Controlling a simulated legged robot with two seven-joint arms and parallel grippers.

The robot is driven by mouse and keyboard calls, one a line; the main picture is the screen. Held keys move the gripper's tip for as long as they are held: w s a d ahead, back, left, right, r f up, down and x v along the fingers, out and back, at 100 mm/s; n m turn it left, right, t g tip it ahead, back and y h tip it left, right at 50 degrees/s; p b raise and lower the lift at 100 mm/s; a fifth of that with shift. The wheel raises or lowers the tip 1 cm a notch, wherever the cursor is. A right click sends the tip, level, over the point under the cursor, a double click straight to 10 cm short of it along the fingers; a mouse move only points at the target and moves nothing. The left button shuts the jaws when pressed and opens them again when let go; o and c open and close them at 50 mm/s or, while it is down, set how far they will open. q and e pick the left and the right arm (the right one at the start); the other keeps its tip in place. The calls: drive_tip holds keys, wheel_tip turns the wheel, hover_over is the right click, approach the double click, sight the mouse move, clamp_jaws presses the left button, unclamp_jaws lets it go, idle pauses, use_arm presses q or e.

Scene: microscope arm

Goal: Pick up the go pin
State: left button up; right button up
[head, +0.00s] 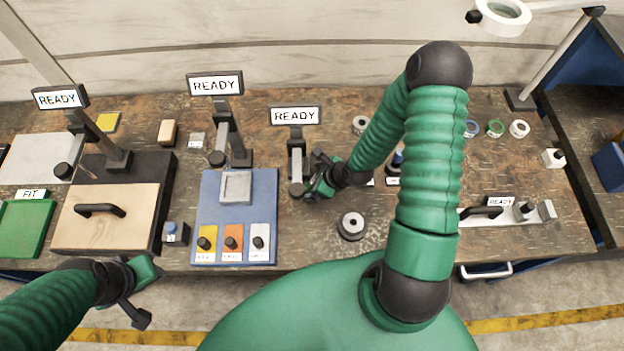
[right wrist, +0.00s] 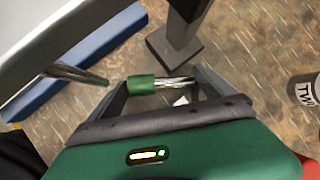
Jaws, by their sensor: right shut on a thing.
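In the right wrist view a short pin with a green body and a bright metal end, which looks like the go pin (right wrist: 148,83), lies crosswise between my right gripper's fingers (right wrist: 160,86). The right gripper is shut on it. In the head view my right gripper (head: 318,178) is beside the post of the middle-right READY stand (head: 296,150); the pin is too small to make out there. My left gripper (head: 146,294) is open and empty in front of the bench's near edge.
A blue board (head: 207,195) with coloured labelled knobs lies left of the right gripper. A dark round weight (head: 351,226) stands on the bench (head: 315,240) to its right. A second metal rod (right wrist: 75,73) with a green tip shows in the right wrist view.

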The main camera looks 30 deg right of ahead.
drive_tip(key=s+r, duration=0.1)
drive_tip(key=s+a, duration=0.1)
drive_tip(key=s+a+r, duration=0.1)
drive_tip(key=s, duration=0.1)
drive_tip(key=shift+a+r, duration=0.25)
drive_tip(key=shift+r, duration=0.1)
drive_tip(key=shift+s+a+r+p, duration=0.4)
drive_tip(key=shift+s+r+p, duration=0.1)
drive_tip(key=shift+s+r, duration=0.25)
drive_tip(key=s+a+r+p, duration=0.3)
drive_tip(key=s+p, duration=0.3)
drive_tip(key=p, duration=0.5)
drive_tip(key=shift+a, duration=0.3)
